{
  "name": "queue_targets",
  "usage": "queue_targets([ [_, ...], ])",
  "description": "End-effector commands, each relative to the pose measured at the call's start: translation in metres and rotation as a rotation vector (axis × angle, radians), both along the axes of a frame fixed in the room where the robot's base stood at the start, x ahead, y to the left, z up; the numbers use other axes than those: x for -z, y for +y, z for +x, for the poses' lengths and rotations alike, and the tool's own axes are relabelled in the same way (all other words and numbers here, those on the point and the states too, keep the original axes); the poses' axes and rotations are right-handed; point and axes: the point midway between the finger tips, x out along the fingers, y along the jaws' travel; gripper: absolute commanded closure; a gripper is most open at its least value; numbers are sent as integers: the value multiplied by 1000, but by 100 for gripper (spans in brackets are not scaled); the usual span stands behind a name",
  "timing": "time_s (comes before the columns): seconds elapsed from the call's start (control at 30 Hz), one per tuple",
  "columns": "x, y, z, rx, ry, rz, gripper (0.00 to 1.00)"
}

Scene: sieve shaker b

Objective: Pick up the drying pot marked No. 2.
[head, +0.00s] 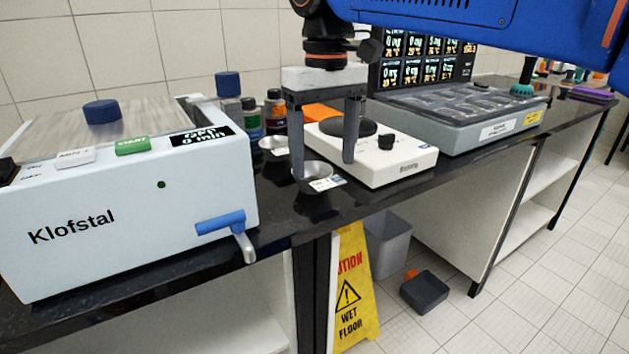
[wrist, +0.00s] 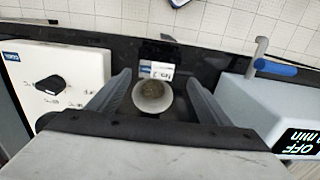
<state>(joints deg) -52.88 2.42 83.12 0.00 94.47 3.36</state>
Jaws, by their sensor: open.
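A small metal pot (head: 316,172) with a white label tag on its near side stands near the front edge of the black bench. It also shows in the wrist view (wrist: 152,108), with grey-brown material inside. Its tag has small print that looks like No. 2, though hard to read. A second similar pot (head: 272,143) stands farther back. My gripper (head: 323,170) is open and points down over the front pot. In the wrist view the pot lies between the two fingers of my gripper (wrist: 160,80), with gaps on both sides.
The white Klofstal machine (head: 120,215) with a blue-handled lever (head: 222,224) is close on the left. A white hotplate-like device (head: 385,160) is close on the right. Several bottles (head: 262,112) stand behind. A yellow wet-floor sign (head: 352,290) stands below the bench.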

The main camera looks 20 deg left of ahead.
Motion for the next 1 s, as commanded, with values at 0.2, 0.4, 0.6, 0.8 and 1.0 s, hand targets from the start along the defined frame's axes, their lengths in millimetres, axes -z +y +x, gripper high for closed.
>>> queue_targets([
  [0.2, 12, -1, 1, 0, 0, 0, 28],
  [0.4, 37, -4, 6, 1, 2, -2, 28],
  [0.6, 57, -3, 7, 1, 0, 0, 28],
  [0.8, 61, -3, 7, 0, 0, 0, 28],
  [1.0, 61, -3, 7, 0, 0, 0, 52],
])
